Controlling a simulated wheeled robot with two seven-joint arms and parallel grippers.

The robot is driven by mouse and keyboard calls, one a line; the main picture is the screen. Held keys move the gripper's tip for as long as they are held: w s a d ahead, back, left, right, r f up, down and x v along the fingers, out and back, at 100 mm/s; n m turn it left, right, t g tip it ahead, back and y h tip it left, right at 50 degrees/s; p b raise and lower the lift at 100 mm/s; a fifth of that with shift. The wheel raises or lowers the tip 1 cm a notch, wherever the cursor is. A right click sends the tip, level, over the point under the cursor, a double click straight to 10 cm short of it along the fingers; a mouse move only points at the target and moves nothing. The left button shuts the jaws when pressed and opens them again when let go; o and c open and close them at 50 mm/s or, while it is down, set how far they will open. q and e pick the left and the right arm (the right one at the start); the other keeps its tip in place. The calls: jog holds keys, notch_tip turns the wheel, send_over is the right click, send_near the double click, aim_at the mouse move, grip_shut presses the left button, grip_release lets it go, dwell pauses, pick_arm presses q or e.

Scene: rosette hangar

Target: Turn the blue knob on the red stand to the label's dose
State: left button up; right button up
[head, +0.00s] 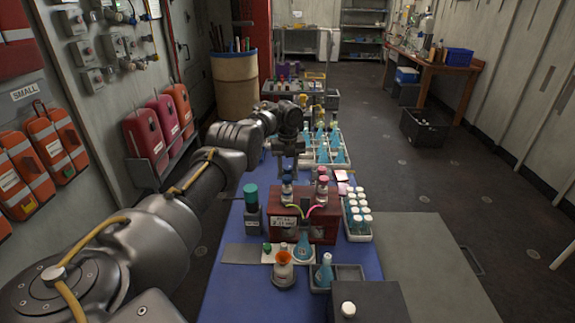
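The red stand (322,228) is on the blue-covered table, with a white label (285,222) on its front; its print is too small to read. Two bottles stand in its top. The left one has a blue knob (287,179) and the right one a red knob (322,182). A green and a pink tube curve down in front. My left gripper (288,160) points down just above and behind the blue knob; whether it touches is unclear. Its fingers are dark and small, so their opening is unclear. My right gripper is not in view.
A teal-capped bottle (251,210) stands left of the stand and a tray of white-capped vials (358,218) right of it. A blue flask (303,248), an orange-topped jar (283,268) and a squeeze bottle (324,272) stand in front. Blue flasks (322,152) fill racks behind.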

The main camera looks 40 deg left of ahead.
aim_at(287, 168)
pick_arm(q)
jog(key=shift+o, duration=1.1)
jog(key=shift+w+r, duration=0.1)
jog(key=shift+r, duration=0.1)
jog(key=shift+a, duration=0.1)
jog(key=shift+r, duration=0.15)
notch_tip(287, 168, up, 10)
jog(key=b, duration=0.1)
jog(key=shift+r+b, duration=0.25)
jog(key=shift+b, duration=0.15)
